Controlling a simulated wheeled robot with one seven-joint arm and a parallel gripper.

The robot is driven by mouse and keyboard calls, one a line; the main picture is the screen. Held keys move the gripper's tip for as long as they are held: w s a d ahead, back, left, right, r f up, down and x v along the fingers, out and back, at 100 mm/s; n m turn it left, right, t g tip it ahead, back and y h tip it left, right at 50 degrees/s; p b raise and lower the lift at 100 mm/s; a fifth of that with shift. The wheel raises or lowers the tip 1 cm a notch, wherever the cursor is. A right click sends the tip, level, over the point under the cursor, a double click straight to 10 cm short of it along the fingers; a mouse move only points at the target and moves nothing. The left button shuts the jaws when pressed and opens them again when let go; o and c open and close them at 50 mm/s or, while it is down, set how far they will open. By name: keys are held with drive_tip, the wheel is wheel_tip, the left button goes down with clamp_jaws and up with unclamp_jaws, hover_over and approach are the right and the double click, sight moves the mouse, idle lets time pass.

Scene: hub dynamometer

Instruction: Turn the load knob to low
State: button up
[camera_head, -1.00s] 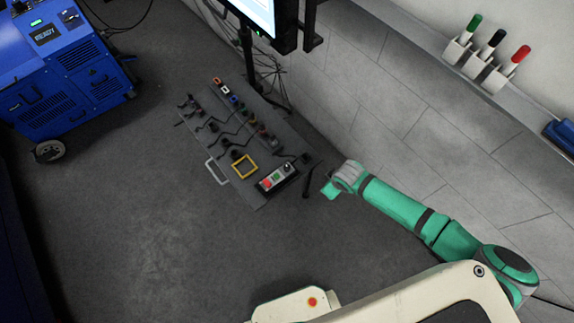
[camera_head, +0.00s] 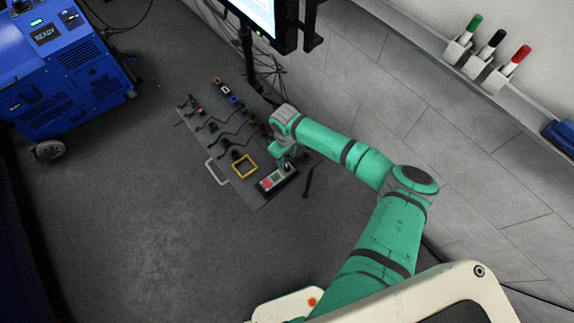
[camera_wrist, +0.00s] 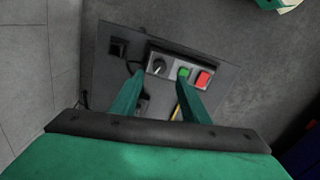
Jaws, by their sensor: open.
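The load knob (camera_wrist: 158,67) is a dark round knob with a pale pointer line, at one end of a small grey control box (camera_wrist: 170,70) in the wrist view. A green button (camera_wrist: 184,73) and a red button (camera_wrist: 204,79) sit beside it on the box. My gripper (camera_wrist: 161,80) is open and empty. Its two green fingers point at the box, with the knob showing between and beyond their tips. In the head view my gripper (camera_head: 287,163) is over the knob end of the control box (camera_head: 270,182) and hides the knob. I cannot tell whether the fingers touch the box.
The dark board (camera_head: 255,195) also bears a yellow frame (camera_head: 245,167), a grey handle (camera_head: 216,173) and several cabled connectors. A monitor (camera_head: 262,18) stands behind it. A blue machine (camera_head: 60,75) is at the left. Marker pens stand on a ledge at the right. Floor left of the board is clear.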

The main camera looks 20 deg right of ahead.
sight(287, 167)
wheel_tip(287, 167, down, 8)
drive_tip(key=shift+d+r, duration=0.1)
drive_tip(key=shift+r, duration=0.15)
clamp_jaws()
